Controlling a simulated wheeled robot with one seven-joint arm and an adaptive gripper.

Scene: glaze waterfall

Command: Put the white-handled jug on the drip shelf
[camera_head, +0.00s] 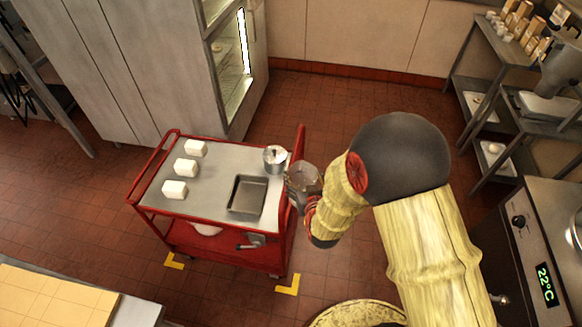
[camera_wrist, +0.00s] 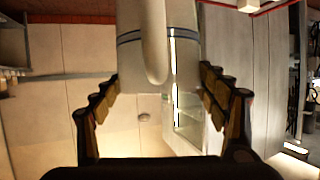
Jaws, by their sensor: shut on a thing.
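My gripper (camera_head: 298,194) is shut on a grey jug (camera_head: 306,177) and holds it just off the right side of the red cart. In the wrist view the jug (camera_wrist: 158,45) is a pale, smooth body with a dark band and a rounded pale handle towards the camera. The fingers of my gripper (camera_wrist: 160,98) are on either side of it. Another metal vessel (camera_head: 275,158) stands on the cart's top at its far right corner, with a pale part on its right. I cannot tell which surface is the drip shelf.
A metal rack (camera_head: 475,60) is at the right. The tiled floor between is clear.

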